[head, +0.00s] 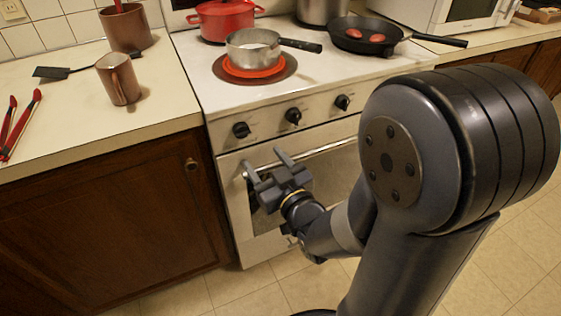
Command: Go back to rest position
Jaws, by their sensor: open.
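My gripper (266,164) is open and empty in the head view. It is in front of the oven door, and its fingers overlap the oven handle (325,148) in the picture. I cannot tell whether they touch the handle. My arm comes in from the lower right and hides part of the oven door and the right side of the stove.
On the stove (213,95) are a saucepan (253,54) on a red burner, a red pot (222,18) and a black frying pan (365,32) holding red items. The left counter (60,125) holds a brown mug (119,82), a black spatula (52,72) and red tongs (22,125).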

